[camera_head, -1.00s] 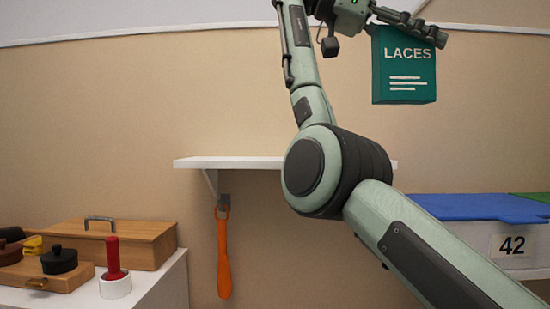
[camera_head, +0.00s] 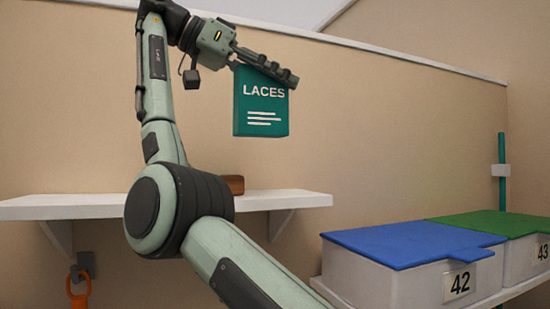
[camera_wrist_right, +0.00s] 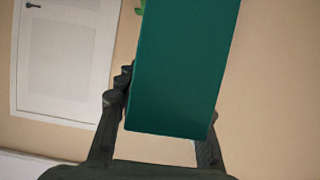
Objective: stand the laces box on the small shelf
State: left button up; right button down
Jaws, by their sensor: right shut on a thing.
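The laces box (camera_head: 260,112) is a teal box with white LACES lettering. It hangs upright, slightly tilted, in my right gripper (camera_head: 268,72), which is shut on its top part. The box is in the air above the right part of the small shelf (camera_head: 290,200), a white board on brackets, clear of its surface in the picture. In the right wrist view the box (camera_wrist_right: 180,70) sits between the two dark fingers (camera_wrist_right: 160,140). My right arm hides the middle of the shelf. My left gripper is not in view.
A brown object (camera_head: 233,184) stands on the shelf, partly behind my arm. An orange shoehorn (camera_head: 77,290) hangs from a hook below the shelf. At right are boxes with a blue lid (camera_head: 410,243) and a green lid (camera_head: 500,222). The shelf's right end looks bare.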

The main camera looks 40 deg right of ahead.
jog(key=w+d+f, duration=0.1)
jog(key=d+f, duration=0.9)
jog(key=d, duration=0.1)
jog(key=shift+w+f, duration=0.25)
jog(key=shift+f, duration=0.15)
jog(key=shift+f, duration=0.15)
jog(key=c, duration=1)
grip_release()
jog(key=v, duration=1.2)
